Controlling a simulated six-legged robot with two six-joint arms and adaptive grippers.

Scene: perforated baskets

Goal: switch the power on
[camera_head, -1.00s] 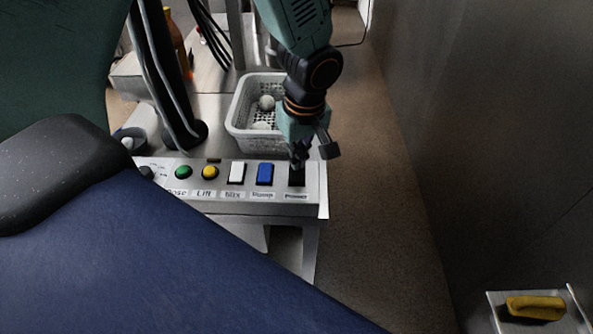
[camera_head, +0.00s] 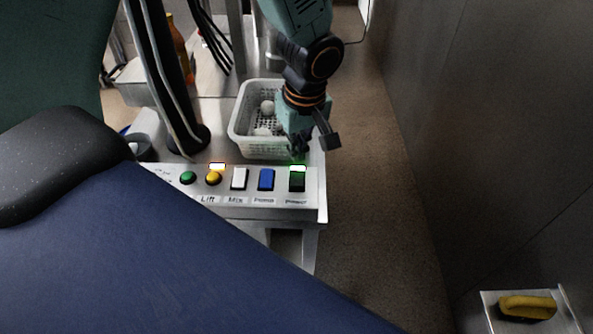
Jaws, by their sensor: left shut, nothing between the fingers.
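The switch labelled Power (camera_head: 297,183) is at the right end of the sloped control panel (camera_head: 270,209). It is dark, with a bright white-green glow at its upper end. A small indicator lamp (camera_head: 217,166) on the panel's back edge glows white-orange. My left gripper (camera_head: 299,154) comes down from the top, shut and empty, just behind and above the Power switch. I cannot tell if its tips touch the switch. My right gripper is not in view.
Beside Power sit a blue rocker (camera_head: 266,180), a white rocker (camera_head: 239,179), a yellow button (camera_head: 213,178) and a green button (camera_head: 188,178). A white perforated basket (camera_head: 240,128) with pale round items stands behind. A yellow-handled tool (camera_head: 527,307) lies lower right.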

